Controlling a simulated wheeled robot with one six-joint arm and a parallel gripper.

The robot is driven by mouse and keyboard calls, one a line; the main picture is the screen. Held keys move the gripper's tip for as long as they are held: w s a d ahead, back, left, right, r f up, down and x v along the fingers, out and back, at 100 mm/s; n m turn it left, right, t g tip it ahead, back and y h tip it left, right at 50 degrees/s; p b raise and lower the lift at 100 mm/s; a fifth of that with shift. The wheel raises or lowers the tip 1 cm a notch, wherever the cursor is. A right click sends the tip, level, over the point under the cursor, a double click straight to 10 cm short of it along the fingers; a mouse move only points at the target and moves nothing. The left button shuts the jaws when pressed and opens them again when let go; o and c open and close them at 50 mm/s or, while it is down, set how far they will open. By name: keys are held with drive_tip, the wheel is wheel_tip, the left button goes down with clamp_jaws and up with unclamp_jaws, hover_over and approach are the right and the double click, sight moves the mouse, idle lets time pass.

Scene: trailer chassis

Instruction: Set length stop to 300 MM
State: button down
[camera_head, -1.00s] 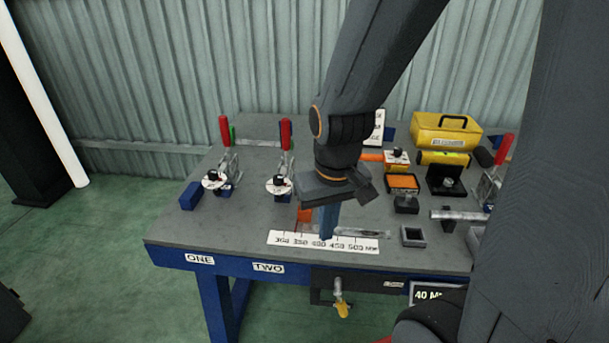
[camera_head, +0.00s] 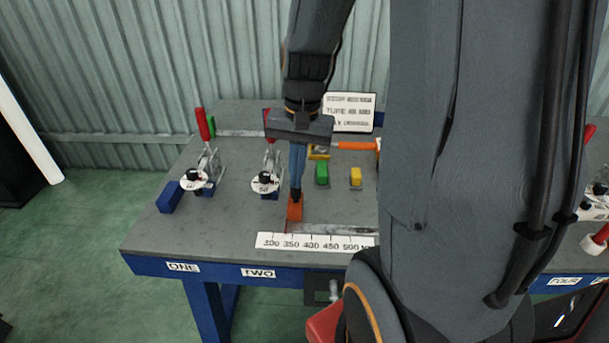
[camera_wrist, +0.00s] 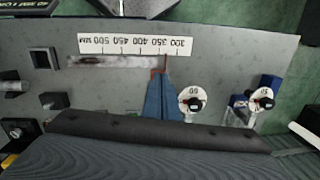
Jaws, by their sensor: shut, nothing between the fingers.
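The length stop (camera_head: 295,209) is a small orange-red block beside the steel rail (camera_head: 335,229), behind the white scale (camera_head: 315,242) marked 300 to 500 MM. In the head view it stands about level with the 350 label. My gripper (camera_head: 296,196) is shut and empty, pointing down with its blue fingers at the stop's far end; contact cannot be told. In the wrist view the scale (camera_wrist: 135,46) appears upside down, and my fingertips (camera_wrist: 158,74) cover most of the stop, leaving a red sliver near the 350 label.
Two toggle clamps with round dials, left (camera_head: 195,180) and right (camera_head: 265,182), stand left of the stop. A blue block (camera_head: 170,197) lies at the left edge. My arm hides the table's right part.

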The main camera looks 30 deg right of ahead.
drive_tip(key=w+d+r+m+y, duration=0.1)
drive_tip(key=w+d+m+y, duration=0.1)
drive_tip(key=d+m, duration=0.45)
drive_tip(key=w+d+r+m+y, duration=0.1)
drive_tip(key=w+d+r+m, duration=0.1)
drive_tip(key=d+m, duration=0.45)
drive_tip(key=w+a+f+n+p, duration=0.1)
drive_tip(key=a+f+p, duration=0.2)
drive_tip(key=a+f, duration=0.3)
wheel_tip(320, 180, down, 4)
drive_tip(key=shift+a+r+n+t+p, duration=0.15)
drive_tip(key=shift+r+n+t+p, duration=0.1)
drive_tip(key=shift+n+t+p, duration=0.1)
drive_tip(key=shift+w, duration=0.1)
